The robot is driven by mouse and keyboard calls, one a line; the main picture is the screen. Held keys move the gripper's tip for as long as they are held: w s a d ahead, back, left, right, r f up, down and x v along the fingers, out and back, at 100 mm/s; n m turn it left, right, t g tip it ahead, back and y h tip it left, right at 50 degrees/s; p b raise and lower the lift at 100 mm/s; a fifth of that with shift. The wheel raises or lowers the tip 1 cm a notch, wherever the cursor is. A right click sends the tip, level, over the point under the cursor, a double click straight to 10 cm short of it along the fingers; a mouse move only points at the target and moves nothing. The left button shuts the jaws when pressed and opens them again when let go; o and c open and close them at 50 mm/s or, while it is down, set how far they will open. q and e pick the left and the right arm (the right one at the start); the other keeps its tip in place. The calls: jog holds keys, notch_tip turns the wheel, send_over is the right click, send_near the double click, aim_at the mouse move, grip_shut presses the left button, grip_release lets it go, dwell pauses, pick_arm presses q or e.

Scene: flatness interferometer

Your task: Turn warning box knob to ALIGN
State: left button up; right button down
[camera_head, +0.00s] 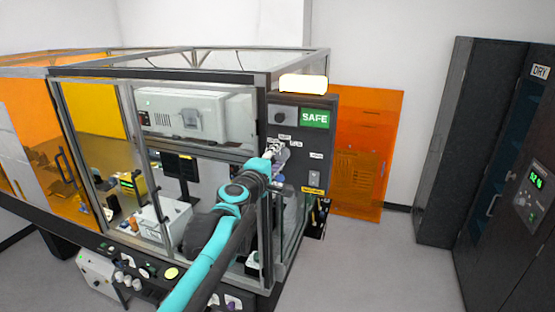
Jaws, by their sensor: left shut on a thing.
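The warning box (325,138) is a dark grey panel on the front corner post of the enclosure. It carries a green SAFE sign (314,118) at its top and a lit lamp (303,83) above. My left gripper (273,148) is at the left middle of the panel, shut on the knob there. The gripper and wrist hide the knob, so its pointer cannot be read. Small white labels (296,143) show just above and right of the gripper, too small to read surely. My right gripper is out of view.
The glazed enclosure (140,76) fills the left, with instruments inside. A front ledge with knobs (125,280) runs below it. An orange panel (368,150) leans on the wall behind the box. Dark cabinets (445,140) stand at right. The floor between is clear.

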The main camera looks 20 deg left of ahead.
pick_arm(q)
jog(key=shift+m, duration=0.9)
jog(key=o, duration=1.2)
jog(key=shift+c, duration=0.2)
jog(key=shift+s, duration=0.1)
jog(key=s, duration=1.2)
jog(key=shift+a+r, duration=0.25)
jog(key=shift+a, duration=0.1)
jog(key=shift+w, duration=0.1)
